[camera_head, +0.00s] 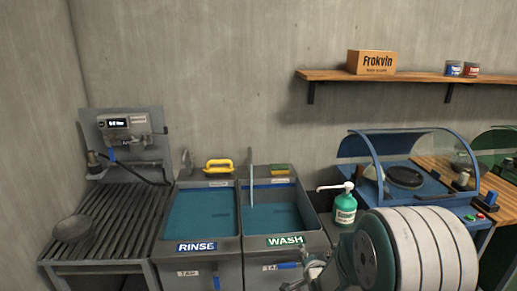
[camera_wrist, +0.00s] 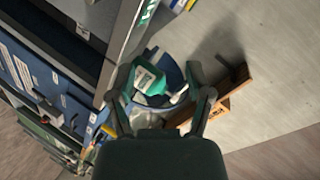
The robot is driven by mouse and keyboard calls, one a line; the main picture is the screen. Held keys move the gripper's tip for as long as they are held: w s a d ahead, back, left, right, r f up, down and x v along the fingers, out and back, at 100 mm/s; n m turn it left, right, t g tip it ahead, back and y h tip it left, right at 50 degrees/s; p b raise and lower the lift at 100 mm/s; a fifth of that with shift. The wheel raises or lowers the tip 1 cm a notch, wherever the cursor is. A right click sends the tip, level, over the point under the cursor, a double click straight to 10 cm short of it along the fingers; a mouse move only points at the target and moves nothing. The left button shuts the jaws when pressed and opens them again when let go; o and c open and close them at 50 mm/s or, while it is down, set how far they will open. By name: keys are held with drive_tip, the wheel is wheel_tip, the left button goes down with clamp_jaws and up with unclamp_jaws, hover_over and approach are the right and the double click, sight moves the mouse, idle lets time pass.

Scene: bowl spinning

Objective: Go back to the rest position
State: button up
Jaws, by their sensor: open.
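My gripper (camera_wrist: 160,80) is open in the wrist view, its two dark fingers spread with nothing held between them. Beyond the fingers a green soap bottle (camera_wrist: 149,80) with a white pump shows, apart from them as far as I can tell. In the head view the bottle (camera_head: 345,209) stands upright just right of the wash sink. My arm fills the lower right of that view, and a small part of my gripper (camera_head: 314,272) shows at its left, low in front of the wash sink. A grey bowl (camera_head: 72,229) rests on the slatted rack at the far left.
The rinse sink (camera_head: 196,246) and wash sink (camera_head: 285,240) hold blue-green water. A yellow-handled brush (camera_head: 219,165) and a sponge (camera_head: 279,169) lie behind them. A blue domed machine (camera_head: 405,172) stands right.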

drive_tip(key=s+d+r+n+g, duration=0.1)
drive_tip(key=s+r+n+g, duration=0.4)
drive_tip(key=s+r, duration=0.8)
drive_tip(key=s+r+n+g, duration=0.3)
drive_tip(key=s+n, duration=0.2)
drive_tip(key=s, duration=1.4)
drive_tip(key=shift+r+n+h, duration=0.4)
